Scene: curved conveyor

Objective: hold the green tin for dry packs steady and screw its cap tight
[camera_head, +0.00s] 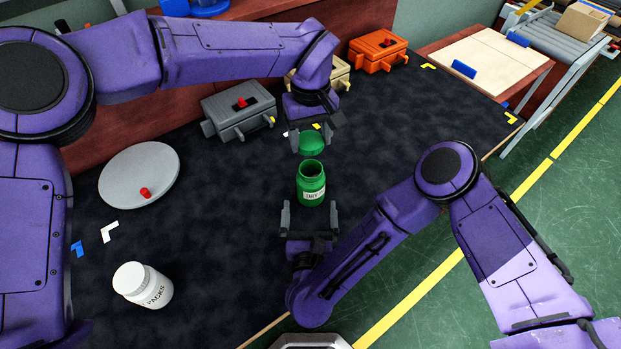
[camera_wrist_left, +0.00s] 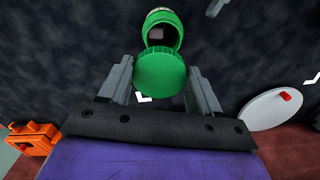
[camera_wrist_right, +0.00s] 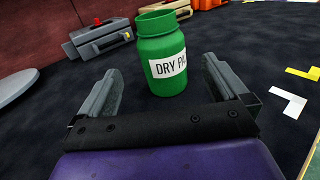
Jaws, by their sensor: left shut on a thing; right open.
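The green tin (camera_head: 311,186) stands upright and uncapped on the dark mat, its label facing my right gripper. Through its mouth in the left wrist view (camera_wrist_left: 163,30) something small and dark reddish shows inside. My left gripper (camera_head: 311,136) is shut on the green cap (camera_head: 312,146), which is held just behind the tin, apart from it. The cap also shows between the fingers in the left wrist view (camera_wrist_left: 160,75). My right gripper (camera_head: 309,212) is open in front of the tin. In the right wrist view the tin (camera_wrist_right: 163,55) stands just beyond the fingertips, untouched.
A white jar (camera_head: 142,284) labelled PACKS stands at the front left. A grey disc (camera_head: 139,176) with a red knob lies at left. Grey (camera_head: 239,111), beige (camera_head: 337,76) and orange (camera_head: 377,51) cases line the back. Bare mat surrounds the tin.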

